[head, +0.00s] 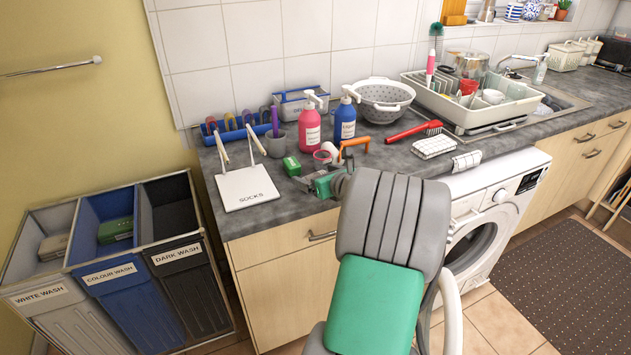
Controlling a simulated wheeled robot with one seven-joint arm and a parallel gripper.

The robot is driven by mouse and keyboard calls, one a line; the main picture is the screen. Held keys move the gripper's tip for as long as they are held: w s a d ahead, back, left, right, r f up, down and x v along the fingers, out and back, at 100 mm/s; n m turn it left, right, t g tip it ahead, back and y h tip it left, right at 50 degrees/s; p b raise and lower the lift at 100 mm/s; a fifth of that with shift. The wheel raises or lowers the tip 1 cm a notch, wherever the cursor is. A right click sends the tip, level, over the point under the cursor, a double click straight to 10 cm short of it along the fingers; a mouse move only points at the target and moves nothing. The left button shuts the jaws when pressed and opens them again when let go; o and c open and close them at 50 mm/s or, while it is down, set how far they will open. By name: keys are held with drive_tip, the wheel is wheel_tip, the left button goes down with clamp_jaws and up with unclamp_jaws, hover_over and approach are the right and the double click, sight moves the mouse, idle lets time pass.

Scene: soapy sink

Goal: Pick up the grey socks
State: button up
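No clearly recognisable grey socks show in this view. A folded grey-beige bundle (53,246) lies in the compartment labelled WHITE WASH; I cannot tell whether it is socks. A white board or tray labelled SOCKS (247,188), with two upright pegs, lies on the left end of the counter.
The three-part laundry sorter (108,272) stands left of the counter, with a dark green bundle (115,230) in its blue compartment. Pink (309,128) and blue (344,122) pump bottles, a colander (384,100), a red brush (413,131) and a dish rack (470,106) crowd the counter (385,160).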

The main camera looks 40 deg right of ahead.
drive_tip(key=c, duration=1.2)
drive_tip(key=shift+c, duration=0.2)
